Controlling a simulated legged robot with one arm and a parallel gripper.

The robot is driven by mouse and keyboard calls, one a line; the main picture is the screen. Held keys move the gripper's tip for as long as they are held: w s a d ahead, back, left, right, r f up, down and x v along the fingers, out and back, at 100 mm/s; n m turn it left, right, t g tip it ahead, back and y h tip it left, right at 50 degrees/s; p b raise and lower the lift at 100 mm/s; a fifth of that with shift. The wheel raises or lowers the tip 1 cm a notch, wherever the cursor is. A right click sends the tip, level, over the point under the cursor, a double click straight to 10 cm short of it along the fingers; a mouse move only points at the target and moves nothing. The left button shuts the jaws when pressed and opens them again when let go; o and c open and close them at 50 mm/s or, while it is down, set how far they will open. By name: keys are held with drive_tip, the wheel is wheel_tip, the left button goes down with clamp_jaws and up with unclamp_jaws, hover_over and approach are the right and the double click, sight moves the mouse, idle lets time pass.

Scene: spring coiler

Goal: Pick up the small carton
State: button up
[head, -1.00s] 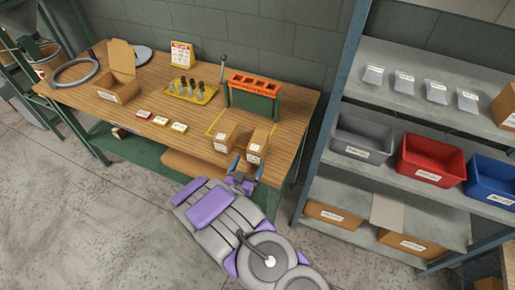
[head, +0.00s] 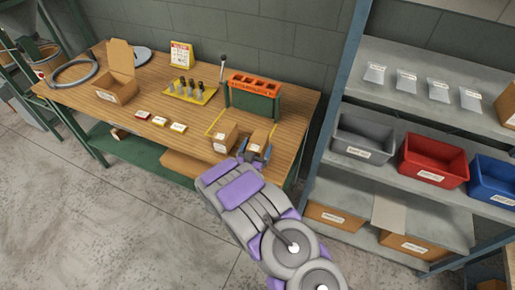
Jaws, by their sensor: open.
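Two small brown cartons with white labels stand near the front right of the wooden workbench (head: 195,128). The left carton (head: 224,137) is in clear view. The right carton (head: 260,136) is partly hidden by my gripper (head: 255,149). My gripper is open at the bench's front edge, with one finger at each side of the right carton's lower front. I cannot tell whether the fingers touch it.
An orange-topped green rack (head: 254,95) stands behind the cartons. A yellow tray (head: 190,91) with several dark-topped pieces and an open box (head: 117,88) are farther left. A metal shelf with grey, red (head: 433,160) and blue bins is at right.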

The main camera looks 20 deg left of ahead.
drive_tip(key=c, duration=1.5)
